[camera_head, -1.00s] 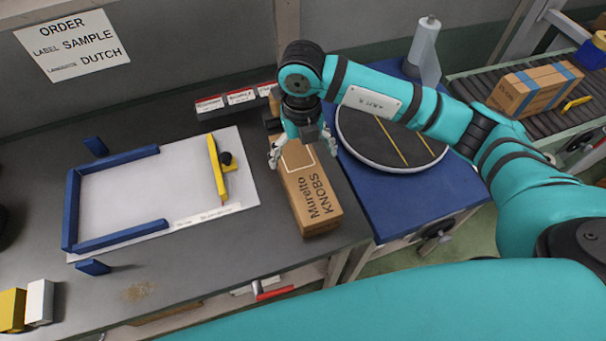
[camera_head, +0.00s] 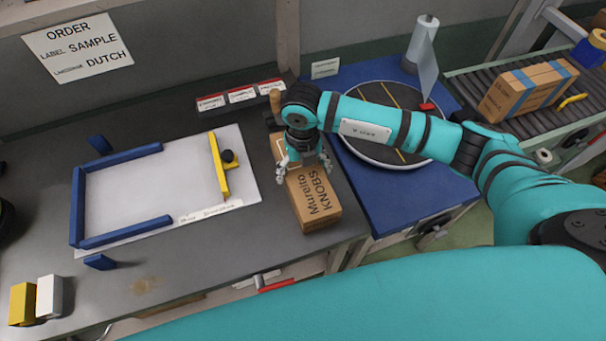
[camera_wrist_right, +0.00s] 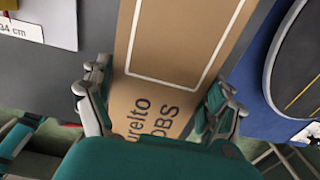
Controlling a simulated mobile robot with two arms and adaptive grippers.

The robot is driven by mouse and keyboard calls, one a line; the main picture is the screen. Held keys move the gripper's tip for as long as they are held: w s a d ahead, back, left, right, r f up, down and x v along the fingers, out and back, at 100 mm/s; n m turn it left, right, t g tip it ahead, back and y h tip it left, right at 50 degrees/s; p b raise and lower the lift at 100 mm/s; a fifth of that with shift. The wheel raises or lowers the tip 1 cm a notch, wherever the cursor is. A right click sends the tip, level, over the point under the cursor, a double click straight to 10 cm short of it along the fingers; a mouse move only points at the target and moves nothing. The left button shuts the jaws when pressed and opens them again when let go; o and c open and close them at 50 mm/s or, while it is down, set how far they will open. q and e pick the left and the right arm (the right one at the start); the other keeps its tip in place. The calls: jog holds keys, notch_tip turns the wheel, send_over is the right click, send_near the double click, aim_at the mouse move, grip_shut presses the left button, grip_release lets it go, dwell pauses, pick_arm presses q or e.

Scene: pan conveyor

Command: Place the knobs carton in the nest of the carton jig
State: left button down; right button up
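The knobs carton (camera_head: 316,205) is a long brown box with "Mureito KNOBS" printed on it. It lies near the right edge of the grey bench and fills the middle of the right wrist view (camera_wrist_right: 175,45). The wrist view shows both fingers (camera_wrist_right: 160,88) beside the carton. The carton jig, a white board (camera_head: 150,195) with blue rails (camera_head: 78,205) around an empty nest, lies to the left. My left gripper is not in view.
A yellow bar with a black knob (camera_head: 218,165) stands at the jig's right side. Red-labelled holders (camera_head: 240,95) are behind the carton. A round turntable (camera_head: 385,150) on a blue table is to the right. Yellow and white blocks (camera_head: 35,300) sit at front left.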

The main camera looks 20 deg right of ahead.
jog(key=shift+r, duration=0.1)
jog(key=c, duration=0.9)
